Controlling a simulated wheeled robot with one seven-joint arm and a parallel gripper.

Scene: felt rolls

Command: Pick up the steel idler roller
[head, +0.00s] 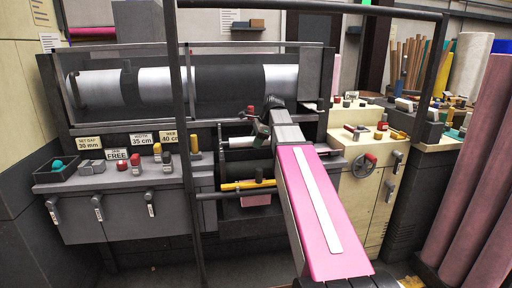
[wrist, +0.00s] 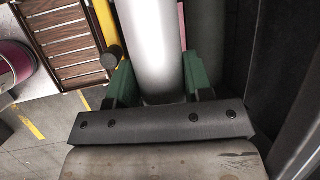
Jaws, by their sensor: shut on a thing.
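The steel idler roller (wrist: 150,45) is a smooth pale silver cylinder running up from between my fingers in the wrist view. My gripper (wrist: 160,80) has green fingers, one on each side of the roller, and is shut on it. In the head view the roller (head: 242,142) is a short bright bar in the machine's middle bay, with my gripper (head: 261,132) at its right end. The roller's right end is hidden by my gripper and arm. I cannot tell whether the roller is clear of its supports.
A dark upright post and top rail (head: 185,150) stand in front of the machine. A yellow bar (head: 248,185) lies below the roller. Large rolls (head: 215,88) sit above behind a frame. A control shelf (head: 105,175) is at left, tall pink rolls (head: 480,180) at right.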

